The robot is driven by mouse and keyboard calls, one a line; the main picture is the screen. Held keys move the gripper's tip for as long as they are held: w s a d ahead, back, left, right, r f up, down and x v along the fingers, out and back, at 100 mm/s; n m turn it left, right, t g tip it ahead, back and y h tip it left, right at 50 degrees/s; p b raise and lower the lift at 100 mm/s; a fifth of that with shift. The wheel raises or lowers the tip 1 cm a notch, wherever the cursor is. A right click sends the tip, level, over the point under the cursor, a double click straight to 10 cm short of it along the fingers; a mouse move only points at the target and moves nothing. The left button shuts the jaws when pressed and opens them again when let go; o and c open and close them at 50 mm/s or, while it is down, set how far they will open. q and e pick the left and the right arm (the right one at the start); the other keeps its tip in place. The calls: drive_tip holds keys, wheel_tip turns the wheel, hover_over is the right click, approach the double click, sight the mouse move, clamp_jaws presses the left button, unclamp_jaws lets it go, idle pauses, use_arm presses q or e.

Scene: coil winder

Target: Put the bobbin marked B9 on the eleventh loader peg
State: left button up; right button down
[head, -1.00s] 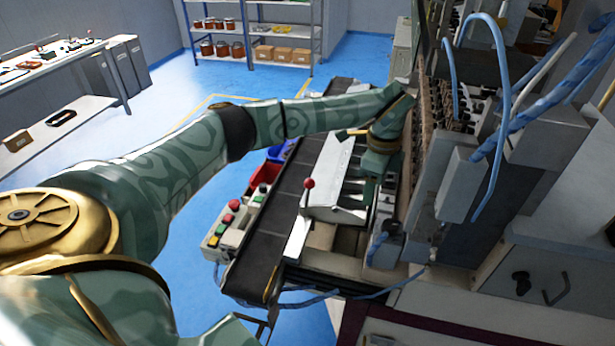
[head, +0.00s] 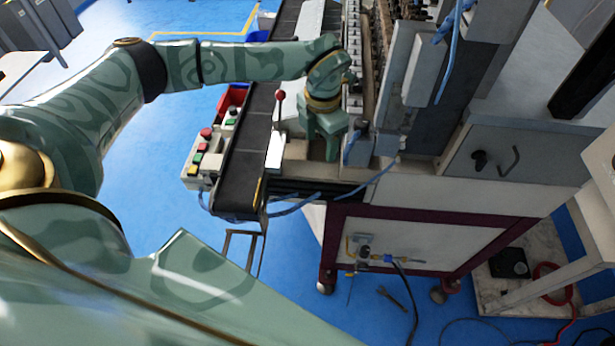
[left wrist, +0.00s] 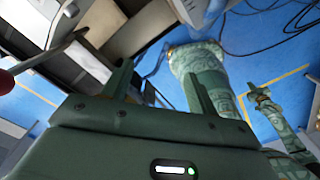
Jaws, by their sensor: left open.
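My left gripper (head: 332,152) is open and points down at the near end of the winder's loading side, just right of the red-knobbed lever (head: 279,96). In the left wrist view its two fingers (left wrist: 158,88) stand apart, with nothing visible between them. No bobbin or B9 mark can be made out in any view. A row of small dark parts (head: 354,68) runs along the machine behind the gripper; I cannot tell individual loader pegs in it.
A dark conveyor belt (head: 244,165) runs left of the gripper, with a button box (head: 203,158) beside it. The grey machine housing (head: 440,85) rises at right. A red bin (head: 232,97) sits beyond the button box. Blue floor is open at left.

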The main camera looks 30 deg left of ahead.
use_arm(q)
drive_tip(key=s+d+f+m, duration=0.1)
drive_tip(key=s+f+m, duration=0.2)
drive_tip(key=s+m, duration=0.5)
drive_tip(key=m, duration=1)
drive_tip(key=shift+d+f+m+b, duration=0.3)
drive_tip(key=shift+d+f+b, duration=0.05)
drive_tip(key=shift+d+f, duration=0.05)
